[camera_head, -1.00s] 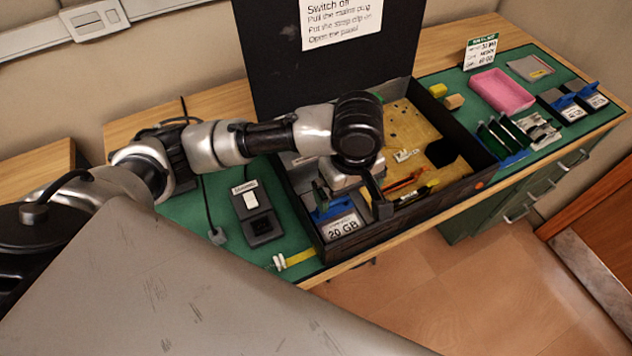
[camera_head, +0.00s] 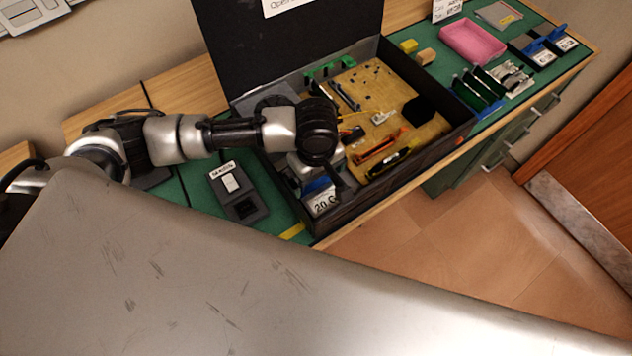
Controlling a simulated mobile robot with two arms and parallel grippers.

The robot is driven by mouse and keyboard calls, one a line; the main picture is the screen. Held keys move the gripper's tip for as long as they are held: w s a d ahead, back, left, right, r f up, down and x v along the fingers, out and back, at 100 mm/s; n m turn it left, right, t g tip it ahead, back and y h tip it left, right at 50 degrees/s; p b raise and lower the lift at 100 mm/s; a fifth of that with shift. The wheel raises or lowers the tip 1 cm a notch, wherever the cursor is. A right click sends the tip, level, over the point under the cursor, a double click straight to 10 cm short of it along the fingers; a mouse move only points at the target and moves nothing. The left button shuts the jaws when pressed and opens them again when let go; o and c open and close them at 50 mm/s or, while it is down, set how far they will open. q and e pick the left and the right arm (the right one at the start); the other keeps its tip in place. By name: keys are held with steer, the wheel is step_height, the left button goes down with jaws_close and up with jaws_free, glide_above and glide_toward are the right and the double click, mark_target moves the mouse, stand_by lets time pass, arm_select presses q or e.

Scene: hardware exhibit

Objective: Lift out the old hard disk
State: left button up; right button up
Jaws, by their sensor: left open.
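The old hard disk (camera_head: 321,203), with a white label partly reading "20" and a blue part at its top, sits in the front left corner of the open black computer case (camera_head: 385,184). My left gripper (camera_head: 317,158) points down over the case's left part, just behind the disk in the picture. It is open, but its fingertips are mostly hidden by the wrist, so I cannot tell whether they touch anything. My right gripper is not in view.
A grey device (camera_head: 238,193) stands on the green mat left of the case. A pink tray (camera_head: 473,41), green boards (camera_head: 478,92) and blue-tabbed drives (camera_head: 541,48) lie to the right. The raised black panel (camera_head: 290,45) stands behind the case. My grey body covers the front.

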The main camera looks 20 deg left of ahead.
arm_select(q)
steer(key=shift+f, duration=0.5)
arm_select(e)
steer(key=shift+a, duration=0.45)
arm_select(q)
steer(key=shift+c, duration=0.2)
steer(key=c, duration=0.6)
steer(key=shift+o, duration=0.2)
steer(key=shift+r, duration=0.1)
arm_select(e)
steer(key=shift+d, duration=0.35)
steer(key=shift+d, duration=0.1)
arm_select(q)
steer(key=shift+r, duration=0.1)
